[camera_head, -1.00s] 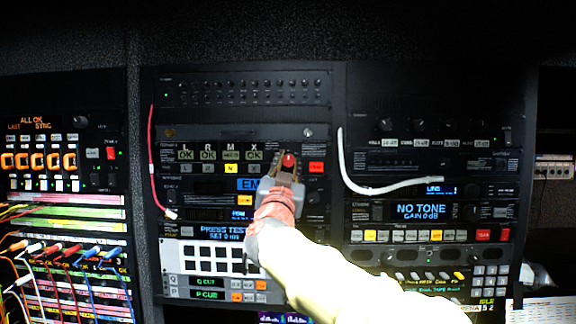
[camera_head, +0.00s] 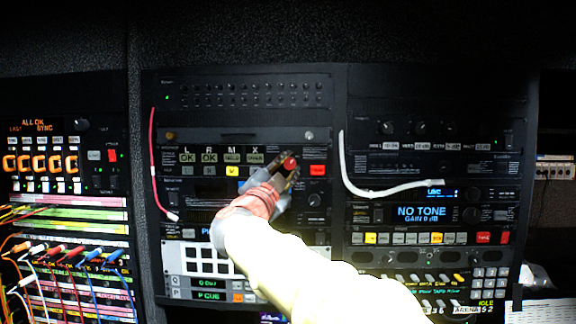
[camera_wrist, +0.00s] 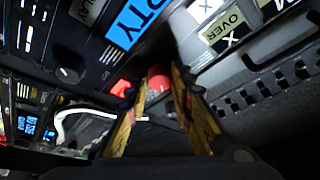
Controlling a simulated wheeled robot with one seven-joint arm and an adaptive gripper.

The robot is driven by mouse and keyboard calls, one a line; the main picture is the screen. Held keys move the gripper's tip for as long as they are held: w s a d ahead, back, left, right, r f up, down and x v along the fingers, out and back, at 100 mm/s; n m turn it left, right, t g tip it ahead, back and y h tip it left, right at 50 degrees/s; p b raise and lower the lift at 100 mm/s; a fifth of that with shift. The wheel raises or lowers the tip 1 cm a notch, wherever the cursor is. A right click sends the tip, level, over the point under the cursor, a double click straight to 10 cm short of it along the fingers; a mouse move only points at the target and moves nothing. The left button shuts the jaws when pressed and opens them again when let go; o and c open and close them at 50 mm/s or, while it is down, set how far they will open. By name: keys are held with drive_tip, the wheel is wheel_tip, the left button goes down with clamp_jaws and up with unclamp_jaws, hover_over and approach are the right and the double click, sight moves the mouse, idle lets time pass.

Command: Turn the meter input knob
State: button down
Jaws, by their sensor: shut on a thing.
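The red knob (camera_head: 290,161) sits on the dark meter panel in the middle rack, right of a row of buttons marked L, R, M and X. My gripper (camera_head: 287,167) is shut on this red knob, with one finger on each side of it. In the wrist view the red knob (camera_wrist: 158,78) shows between the two yellow-edged fingers (camera_wrist: 160,88). The knob's pointer mark is too small to read. The gripper partly hides the panel below and left of the knob.
A lit red button (camera_head: 317,170) is close to the right of the knob. A white cable (camera_head: 385,189) loops across the right rack, and a red cable (camera_head: 153,160) hangs at the left. Another dark knob (camera_head: 314,199) is below right.

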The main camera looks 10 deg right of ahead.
drive_tip(key=shift+m+g+h+p, duration=0.3)
drive_tip(key=shift+m+g, duration=0.3)
drive_tip(key=shift+m, duration=0.7)
drive_tip(key=c, duration=1.6)
unclamp_jaws()
drive_tip(key=shift+o, duration=0.2)
drive_tip(key=shift+a, duration=0.1)
drive_tip(key=v, duration=1.2)
